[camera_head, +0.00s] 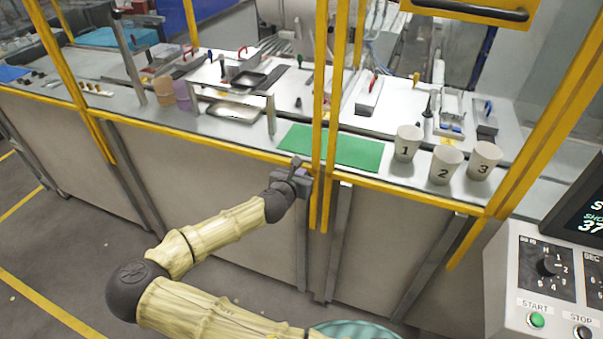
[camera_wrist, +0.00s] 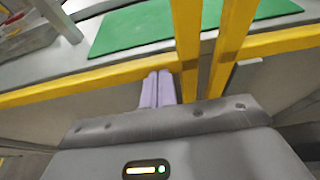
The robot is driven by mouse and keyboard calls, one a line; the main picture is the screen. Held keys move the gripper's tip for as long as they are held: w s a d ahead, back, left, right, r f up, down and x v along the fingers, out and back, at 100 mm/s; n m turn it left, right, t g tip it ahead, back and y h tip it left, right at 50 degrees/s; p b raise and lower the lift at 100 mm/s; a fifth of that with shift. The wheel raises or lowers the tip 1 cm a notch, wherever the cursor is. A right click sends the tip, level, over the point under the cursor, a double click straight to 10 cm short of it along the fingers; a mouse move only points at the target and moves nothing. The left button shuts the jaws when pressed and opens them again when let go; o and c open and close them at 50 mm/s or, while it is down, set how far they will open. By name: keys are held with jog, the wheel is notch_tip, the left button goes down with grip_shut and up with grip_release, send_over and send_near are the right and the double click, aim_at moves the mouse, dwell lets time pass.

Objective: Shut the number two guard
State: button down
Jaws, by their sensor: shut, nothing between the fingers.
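Yellow guard framing runs along the front of the bench, with posts and a lower rail (camera_head: 200,143). At the top right, a yellow panel edge with a black handle (camera_head: 470,11) hangs high above the bench. I see no guard number on the frames, so I cannot tell which is number two. My gripper (camera_head: 304,178) is at the lower rail, just left of the paired middle posts (camera_head: 321,120). In the wrist view, its lilac fingers (camera_wrist: 158,88) are together and empty, close to the rail and left post (camera_wrist: 187,40). Contact is unclear.
Behind the rail lie a green mat (camera_head: 332,147), cups marked 1 (camera_head: 407,144), 2 (camera_head: 445,166) and 3 (camera_head: 484,162), trays and tools. A control box (camera_head: 540,275) with START and STOP buttons stands at lower right. Open floor lies at left.

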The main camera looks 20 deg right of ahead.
jog(key=s+a+b, duration=0.3)
jog(key=s+a, duration=0.2)
jog(key=s, duration=0.2)
jog(key=shift+s+a+f, duration=0.25)
jog(key=shift+a+f, duration=0.1)
dwell(0.4)
jog(key=s+d+f+m+g+y+p, duration=0.1)
jog(key=s+d+f+m+g+y, duration=0.2)
jog(key=s+d+f+m+g, duration=0.65)
jog(key=s+a+r+m+y+p, duration=0.1)
jog(key=s+a+r+m+y, duration=0.2)
jog(key=r+m, duration=0.5)
jog(key=s+a+r+m+y, duration=0.2)
jog(key=s+a+r+m, duration=0.4)
jog(key=m, duration=0.5)
notch_tip(320, 180, up, 2)
jog(key=shift+t+y+p, duration=0.4)
jog(key=shift+t, duration=0.05)
